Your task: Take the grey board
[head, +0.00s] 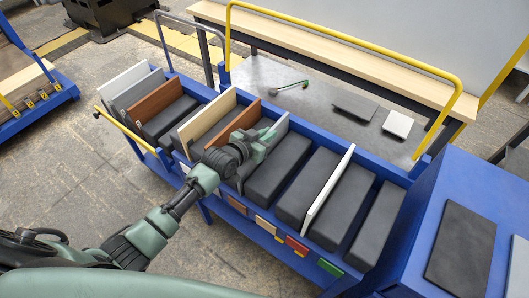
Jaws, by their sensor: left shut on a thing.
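My left gripper (262,147) reaches into the blue cart from the front. It is shut on the pale grey board (279,130), which stands upright among the dark blocks near the middle of the cart. The gripper and wrist hide part of this board, including much of its lower edge. Another, darker grey board (138,92) stands upright at the cart's left end, between a white board (123,80) and a brown board (160,98). My right gripper is not in view.
The blue cart (225,84) holds dark blocks (280,168), brown and cream boards (208,112) left of the gripper, and a white board (329,190) to the right. Yellow rails (345,38) rise behind. A blue cabinet (430,225) stands at right.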

